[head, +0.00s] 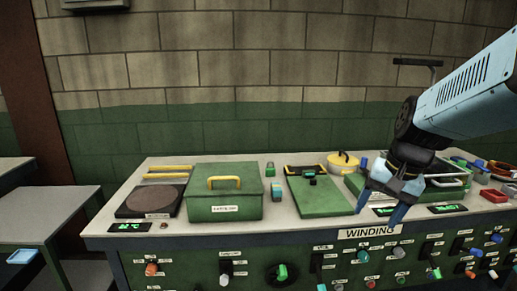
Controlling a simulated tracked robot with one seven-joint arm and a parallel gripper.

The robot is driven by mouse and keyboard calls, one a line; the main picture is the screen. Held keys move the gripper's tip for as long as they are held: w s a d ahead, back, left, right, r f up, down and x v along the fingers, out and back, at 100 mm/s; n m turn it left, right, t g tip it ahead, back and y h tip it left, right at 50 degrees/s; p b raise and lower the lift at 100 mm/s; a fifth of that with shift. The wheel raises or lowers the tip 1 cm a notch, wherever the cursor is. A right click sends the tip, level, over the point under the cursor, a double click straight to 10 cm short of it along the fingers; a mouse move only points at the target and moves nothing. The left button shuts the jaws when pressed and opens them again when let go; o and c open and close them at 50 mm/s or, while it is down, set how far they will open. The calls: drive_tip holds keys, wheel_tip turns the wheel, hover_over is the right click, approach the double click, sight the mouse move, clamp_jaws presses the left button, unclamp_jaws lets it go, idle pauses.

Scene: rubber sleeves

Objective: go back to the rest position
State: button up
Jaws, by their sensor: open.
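My gripper (380,212) is at the right of the head view, at the end of my light-blue arm that comes in from the upper right. Its two blue fingers point down and stand apart, with nothing seen between them. The fingers show in front of the right part of the bench (272,225), near its front edge and above the "WINDING" label (368,232). Whether they touch the bench cannot be told. My gripper and arm hide part of the green box (354,182) behind them.
A green lidded box (224,205) with a yellow handle, a dark plate with a round disc (150,199), a green board (320,196) and a yellow lidded pot (342,163) stand on the bench. Red clamps (494,195) lie far right. Knobs cover the front panel (200,268).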

drive_tip(key=s+a+r+n+t+h, duration=0.1)
drive_tip(key=s+a+r+n+t, duration=0.1)
drive_tip(key=s+r+n, duration=0.3)
drive_tip(key=shift+s+r+t+h, duration=0.25)
drive_tip(key=shift+r+t+h, duration=0.2)
drive_tip(key=shift+t, duration=0.35)
